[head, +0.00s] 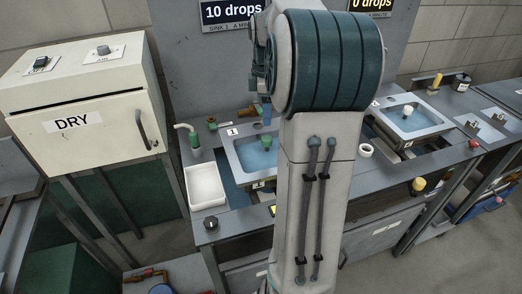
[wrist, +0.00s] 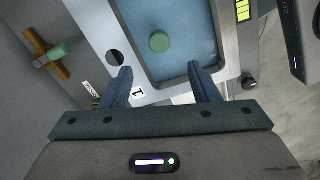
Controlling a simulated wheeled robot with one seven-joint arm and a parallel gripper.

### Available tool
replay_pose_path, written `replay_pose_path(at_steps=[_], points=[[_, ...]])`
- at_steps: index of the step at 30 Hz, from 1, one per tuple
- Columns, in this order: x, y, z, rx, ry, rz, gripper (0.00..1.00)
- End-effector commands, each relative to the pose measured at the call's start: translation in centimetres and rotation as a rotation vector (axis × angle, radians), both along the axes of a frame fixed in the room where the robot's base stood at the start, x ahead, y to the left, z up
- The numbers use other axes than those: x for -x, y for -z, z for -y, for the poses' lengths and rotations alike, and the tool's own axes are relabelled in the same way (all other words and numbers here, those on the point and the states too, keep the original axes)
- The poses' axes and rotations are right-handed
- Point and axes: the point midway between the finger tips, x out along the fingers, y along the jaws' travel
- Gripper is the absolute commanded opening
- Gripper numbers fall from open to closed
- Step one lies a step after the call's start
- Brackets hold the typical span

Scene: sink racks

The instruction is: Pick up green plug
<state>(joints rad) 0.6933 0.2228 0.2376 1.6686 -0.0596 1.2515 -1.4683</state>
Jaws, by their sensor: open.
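In the wrist view, the green plug (wrist: 159,41) is a small round green piece over the blue water of the sink (wrist: 230,45) marked 1. My gripper (wrist: 160,75) is open and empty, with its two dark blue fingers apart at the near edge of that sink. The plug lies beyond the fingertips, roughly in line with the gap between them, and nothing touches it. In the head view, sink 1 (head: 240,158) is partly covered by my arm. My gripper cannot be made out there.
A brass valve with a green knob (wrist: 62,50) stands left of the sink in the wrist view. A dark round hole (wrist: 114,58) is by the rim. In the head view, a white tray (head: 206,186), a DRY cabinet (head: 95,120) and a second sink (head: 425,121) flank the area.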

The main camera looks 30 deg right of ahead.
Motion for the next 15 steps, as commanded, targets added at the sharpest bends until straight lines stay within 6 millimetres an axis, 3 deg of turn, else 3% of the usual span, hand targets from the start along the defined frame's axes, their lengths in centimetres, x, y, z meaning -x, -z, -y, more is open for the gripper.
replay_pose_path(at_steps=[5,15], points=[[-0.2,1.5,0.9,-0.009,-0.032,-0.008,0.55],[-0.1,7.6,0.8,-0.007,-0.031,-0.005,0.55]])
